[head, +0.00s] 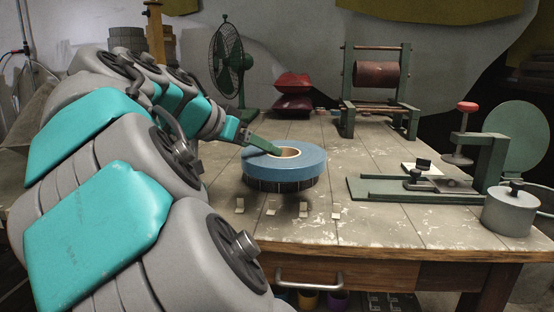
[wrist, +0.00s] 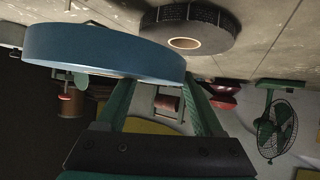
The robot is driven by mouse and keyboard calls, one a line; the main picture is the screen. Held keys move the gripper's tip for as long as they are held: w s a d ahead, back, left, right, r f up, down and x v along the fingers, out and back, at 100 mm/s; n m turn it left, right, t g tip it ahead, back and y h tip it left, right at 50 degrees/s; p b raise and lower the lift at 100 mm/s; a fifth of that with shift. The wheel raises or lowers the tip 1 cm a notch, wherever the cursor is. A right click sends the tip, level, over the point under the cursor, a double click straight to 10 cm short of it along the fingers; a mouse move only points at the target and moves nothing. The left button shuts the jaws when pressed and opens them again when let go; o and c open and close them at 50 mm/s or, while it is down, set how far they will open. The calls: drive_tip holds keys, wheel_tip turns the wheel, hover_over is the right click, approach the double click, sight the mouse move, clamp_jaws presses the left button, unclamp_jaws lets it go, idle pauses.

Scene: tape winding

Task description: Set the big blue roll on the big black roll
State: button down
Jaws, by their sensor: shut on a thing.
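The big blue roll (head: 300,167) is a wide flat ring, roughly level, with a pale core in the head view. My gripper (head: 266,147) is shut on its rim from the left. The blue roll also fills the upper left of the wrist view (wrist: 100,50), between the green fingers (wrist: 160,82). The big black roll (head: 284,185) lies flat on the table, mostly hidden below the blue roll in the head view. In the wrist view the black roll (wrist: 200,18) shows apart from the blue one, its pale core partly visible. The exact gap and centring are unclear.
Several small pale tags (head: 303,214) lie in front of the rolls on the worn table (head: 400,232). A green clamp device (head: 425,185) and a grey metal pot (head: 509,210) stand at the right. A winding frame (head: 378,85), red cushions (head: 292,92) and a fan (head: 230,62) stand behind.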

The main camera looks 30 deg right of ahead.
drive_tip(key=w+d, duration=0.2)
drive_tip(key=w, duration=0.2)
drive_tip(key=w+d+f+p, duration=0.1)
drive_tip(key=w+d, duration=0.2)
drive_tip(key=w, duration=0.1)
drive_tip(key=w+d, duration=0.2)
drive_tip(key=w, duration=0.3)
drive_tip(key=shift+d+f+p, duration=0.2)
drive_tip(key=shift+d+p, duration=0.05)
drive_tip(key=shift+p, duration=0.05)
drive_tip(key=shift+f, duration=1.8)
drive_tip(key=shift+f+b, duration=0.65)
drive_tip(key=shift+b, duration=0.15)
unclamp_jaws()
drive_tip(key=shift+r, duration=0.15)
drive_tip(key=shift+r+p, duration=0.65)
drive_tip(key=shift+p, duration=0.25)
drive_tip(key=v, duration=1.2)
drive_tip(key=shift+f+b, duration=0.2)
drive_tip(key=shift+b, duration=0.1)
